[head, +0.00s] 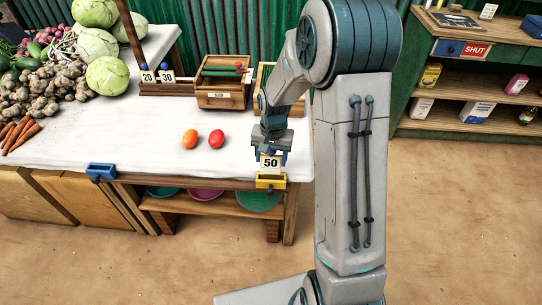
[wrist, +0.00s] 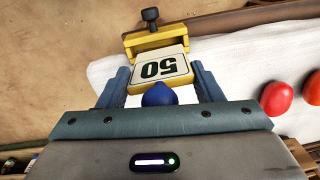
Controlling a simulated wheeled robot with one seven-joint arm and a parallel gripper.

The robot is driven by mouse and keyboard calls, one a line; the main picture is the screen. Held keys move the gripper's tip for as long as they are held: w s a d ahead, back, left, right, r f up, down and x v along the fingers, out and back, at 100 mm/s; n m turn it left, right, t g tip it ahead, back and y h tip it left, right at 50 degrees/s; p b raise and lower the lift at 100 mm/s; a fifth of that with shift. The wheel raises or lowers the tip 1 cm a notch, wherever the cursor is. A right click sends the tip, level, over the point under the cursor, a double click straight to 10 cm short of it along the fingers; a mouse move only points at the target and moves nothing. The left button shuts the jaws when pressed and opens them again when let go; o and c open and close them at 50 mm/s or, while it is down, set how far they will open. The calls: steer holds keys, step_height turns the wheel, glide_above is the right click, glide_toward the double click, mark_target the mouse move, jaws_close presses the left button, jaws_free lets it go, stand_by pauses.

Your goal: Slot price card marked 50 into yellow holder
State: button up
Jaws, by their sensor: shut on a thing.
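The price card marked 50 (head: 270,162) is held by my gripper (head: 270,152), upright in the head view, at the table's front edge. The yellow holder (head: 270,181) is clamped on that edge, directly below the card. In the wrist view the card (wrist: 160,68) lies between the two fingers of my gripper (wrist: 160,90), which are shut on its blue knob (wrist: 159,95). The card's far edge meets or overlaps the yellow holder (wrist: 155,41) there. I cannot tell whether the card's lower edge is inside the slot.
A blue holder (head: 101,171) is clamped on the table edge to the left. Two red-orange tomatoes (head: 217,138) lie on the white cloth (head: 120,120). Cards marked 20 and 30 (head: 157,77) stand in a wooden rack beside wooden boxes (head: 222,95). Vegetables fill the table's left end.

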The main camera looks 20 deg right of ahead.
mark_target(271, 173)
steer(key=shift+f, duration=0.15)
steer(key=shift+f+h+b, duration=0.3)
steer(key=shift+f+b, duration=0.75)
steer(key=shift+f, duration=0.3)
steer(key=shift+r+p, duration=0.1)
steer(key=shift+p, duration=0.6)
steer(key=shift+p, duration=0.55)
steer(key=shift+f+p, duration=0.55)
steer(key=shift+f, duration=0.15)
steer(key=o, duration=1.4)
steer(key=shift+c, duration=0.2)
steer(key=shift+r, duration=0.1)
